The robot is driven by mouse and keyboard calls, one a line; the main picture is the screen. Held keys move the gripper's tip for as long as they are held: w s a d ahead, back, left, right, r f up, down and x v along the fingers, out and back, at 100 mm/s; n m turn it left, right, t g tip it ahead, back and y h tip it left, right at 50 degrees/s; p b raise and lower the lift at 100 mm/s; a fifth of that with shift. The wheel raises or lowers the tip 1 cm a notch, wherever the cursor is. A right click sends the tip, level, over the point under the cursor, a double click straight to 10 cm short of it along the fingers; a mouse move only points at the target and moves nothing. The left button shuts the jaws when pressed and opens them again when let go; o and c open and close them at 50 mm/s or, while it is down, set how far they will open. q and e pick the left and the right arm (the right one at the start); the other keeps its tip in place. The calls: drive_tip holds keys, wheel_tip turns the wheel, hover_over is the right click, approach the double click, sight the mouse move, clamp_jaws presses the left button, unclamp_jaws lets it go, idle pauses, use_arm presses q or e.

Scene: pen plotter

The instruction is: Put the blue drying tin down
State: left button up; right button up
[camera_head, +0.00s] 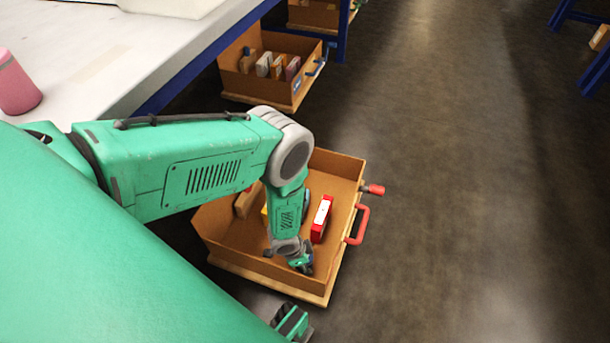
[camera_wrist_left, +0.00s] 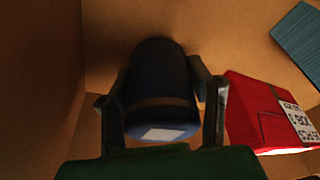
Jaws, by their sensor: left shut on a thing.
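My left gripper (camera_head: 303,262) reaches down inside the open drawer (camera_head: 338,163), near its front corner in the head view. In the left wrist view the gripper (camera_wrist_left: 158,80) is shut on the blue drying tin (camera_wrist_left: 160,75), a dark blue cylinder with a brownish band and a pale label on its near end. One finger is on each side of it. The tin is close to the drawer walls; whether it touches the floor I cannot tell. In the head view the arm and gripper hide the tin.
A red box (camera_head: 321,219) stands in the drawer, just right of the tin in the wrist view (camera_wrist_left: 255,110). A teal item (camera_wrist_left: 300,38) lies beyond it. The drawer has a red handle (camera_head: 358,225). Another drawer (camera_head: 240,92) stands open behind.

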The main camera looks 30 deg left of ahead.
use_arm(q)
drive_tip(key=o, duration=1)
drive_tip(key=shift+f, duration=0.15)
drive_tip(key=o, duration=0.3)
drive_tip(key=shift+a, duration=0.15)
drive_tip(key=shift+o, duration=0.2)
use_arm(e)
drive_tip(key=shift+a+r, duration=0.15)
drive_tip(key=shift+a, duration=0.2)
use_arm(q)
drive_tip(key=s+a+r+n+p, duration=0.1)
drive_tip(key=s+r, duration=0.4)
drive_tip(key=r, duration=0.6)
drive_tip(key=s+a+r+n+g+y+p, duration=0.1)
drive_tip(key=s+a+r+n+p, duration=0.1)
drive_tip(key=s+r, duration=0.4)
drive_tip(key=s+a+r+n+y+p, duration=0.1)
drive_tip(key=s+r+n, duration=0.4)
drive_tip(key=r, duration=1.1)
drive_tip(key=shift+s+a+r+g+p, duration=0.4)
drive_tip(key=shift+s+a+p, duration=0.1)
drive_tip(key=shift+p, duration=0.6)
use_arm(e)
wheel_tip(320, 180, up, 6)
drive_tip(key=shift+d, duration=0.15)
use_arm(q)
drive_tip(key=shift+r, duration=0.1)
use_arm(e)
drive_tip(key=shift+r, duration=0.1)
